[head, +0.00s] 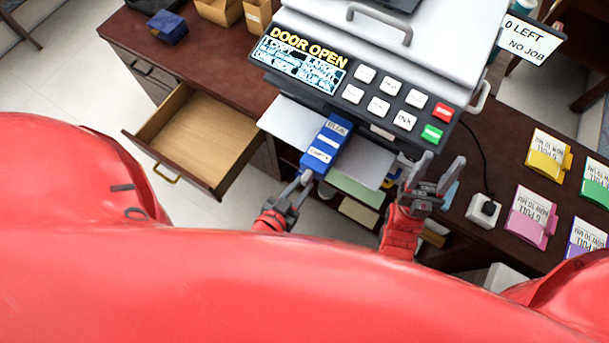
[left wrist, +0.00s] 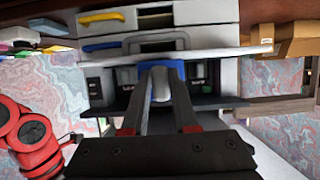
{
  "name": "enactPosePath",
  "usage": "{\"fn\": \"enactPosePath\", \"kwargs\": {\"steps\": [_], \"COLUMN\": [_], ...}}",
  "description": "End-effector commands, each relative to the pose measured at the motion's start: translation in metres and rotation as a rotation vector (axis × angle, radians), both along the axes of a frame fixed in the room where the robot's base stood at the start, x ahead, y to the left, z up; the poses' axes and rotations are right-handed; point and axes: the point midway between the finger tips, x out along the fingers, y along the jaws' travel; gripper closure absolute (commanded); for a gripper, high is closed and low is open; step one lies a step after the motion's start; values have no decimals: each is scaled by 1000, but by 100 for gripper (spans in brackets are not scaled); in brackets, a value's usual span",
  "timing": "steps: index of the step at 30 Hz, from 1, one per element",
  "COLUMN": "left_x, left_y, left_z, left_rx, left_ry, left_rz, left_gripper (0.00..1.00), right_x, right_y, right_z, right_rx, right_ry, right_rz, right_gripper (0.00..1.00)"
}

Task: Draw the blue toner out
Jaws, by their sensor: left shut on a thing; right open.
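The blue toner (head: 326,148) sticks out of the front of the printer (head: 390,50), over its lowered white door (head: 290,122). My left gripper (head: 303,180) is shut on the toner's near end. In the left wrist view, the left gripper (left wrist: 160,90) has its fingers on the toner's blue end (left wrist: 177,69), in front of the printer's dark opening. Whether the toner's far end is still inside the printer is hidden in the head view. My right gripper (head: 436,170) is open and empty, to the right of the toner near the printer's front edge.
An open empty drawer (head: 200,135) stands out at the left. Yellow (head: 547,157), pink (head: 531,217) and other labelled cartridges lie on the desk at the right. A white socket box (head: 484,210) with a black plug is near them. The printer screen reads "DOOR OPEN".

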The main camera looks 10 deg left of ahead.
Motion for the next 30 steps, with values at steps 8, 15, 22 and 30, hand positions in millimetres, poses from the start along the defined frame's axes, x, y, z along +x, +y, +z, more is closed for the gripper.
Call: {"fn": "enactPosePath", "kwargs": {"steps": [8, 15, 22, 30], "left_x": [-22, -42, -58, -61], "left_y": [5, 12, 17, 18], "left_z": [2, 1, 2, 1], "left_rx": [-1, 0, -1, -1], "left_ry": [4, 3, -1, -2], "left_rz": [-3, -4, -4, -4], "left_gripper": [100, 100, 100, 100], "right_x": [0, 0, 0, 0], "right_y": [0, 0, 0, 0], "right_z": [20, 29, 34, 34], "right_rx": [0, 0, 0, 0], "right_ry": [0, 0, 0, 0], "right_rz": [0, 0, 0, 0], "right_gripper": [50, 50, 50, 50]}}
